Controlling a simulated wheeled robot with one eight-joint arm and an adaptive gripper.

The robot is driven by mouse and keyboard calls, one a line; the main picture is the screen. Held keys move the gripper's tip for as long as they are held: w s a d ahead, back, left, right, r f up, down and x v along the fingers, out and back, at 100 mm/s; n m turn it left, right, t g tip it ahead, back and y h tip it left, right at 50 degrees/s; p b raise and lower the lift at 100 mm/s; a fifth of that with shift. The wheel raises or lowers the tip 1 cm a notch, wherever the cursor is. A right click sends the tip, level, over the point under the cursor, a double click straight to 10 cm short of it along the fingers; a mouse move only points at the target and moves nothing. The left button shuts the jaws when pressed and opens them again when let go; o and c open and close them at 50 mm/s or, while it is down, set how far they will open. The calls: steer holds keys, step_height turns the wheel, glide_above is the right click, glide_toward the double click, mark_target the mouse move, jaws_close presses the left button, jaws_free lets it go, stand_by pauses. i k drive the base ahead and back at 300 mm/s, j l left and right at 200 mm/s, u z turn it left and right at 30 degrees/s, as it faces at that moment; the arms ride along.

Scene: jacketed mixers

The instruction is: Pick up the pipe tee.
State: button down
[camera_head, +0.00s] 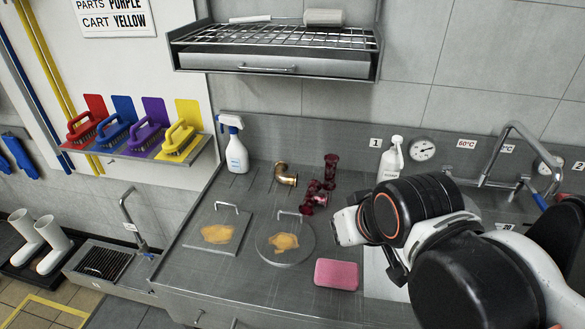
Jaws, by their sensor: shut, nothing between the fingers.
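A group of glossy dark red fittings with flanged ends (314,196) lies on the steel counter (200,265), right of a brass elbow (286,174). The branching shape looks like the pipe tee, but the pieces overlap and I cannot tell its outline well. Another dark red piece (331,166) stands upright just behind. My gripper (343,228) is to the right of and in front of the group, apart from it. It is shut and empty, and my arm hides part of it.
A round lid (285,228) and a square plate (214,220) carry yellow smears. A pink sponge (336,274) lies in front of my gripper. A spray bottle (236,150) and a white bottle (391,160) stand at the back. A wire rack (280,38) hangs above.

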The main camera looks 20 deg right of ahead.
mark_target(313, 196)
steer(key=i+j, duration=0.1)
steer(key=j, duration=0.55)
steer(key=i+j+z, duration=0.1)
steer(key=j+z, duration=0.4)
steer(key=j, duration=0.25)
steer(key=j+z, duration=0.5)
steer(key=j, duration=0.25)
steer(key=z, duration=0.45)
